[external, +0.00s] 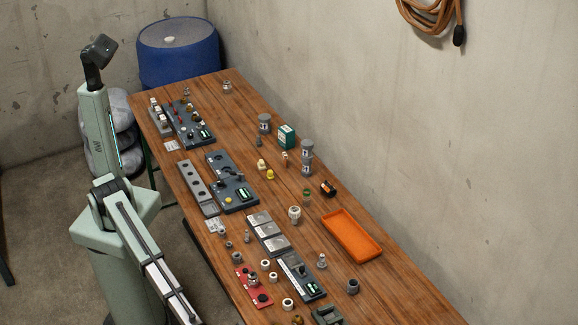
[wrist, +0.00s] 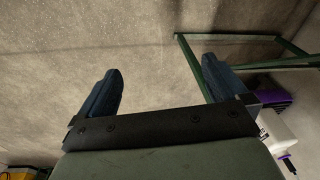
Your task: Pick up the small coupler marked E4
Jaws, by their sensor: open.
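My gripper (wrist: 160,88) shows in the wrist view with its two dark blue fingers wide apart and nothing between them. It points at bare concrete, away from the tabletop. In the external view my arm stands at the left of the wooden table (external: 345,215), and the gripper itself is not clearly visible there. Several small couplers and fittings stand on the table, among them a pale one (external: 294,214), a grey one (external: 353,286) and a white ring (external: 288,304). The markings are too small to read, so I cannot tell which is E4.
An orange tray (external: 351,236) lies near the table's right edge. Dark panels (external: 233,194), a red plate (external: 262,297) and grey blocks (external: 198,188) line the left side. A blue barrel (external: 178,55) stands behind. A green metal frame (wrist: 240,40) shows in the wrist view.

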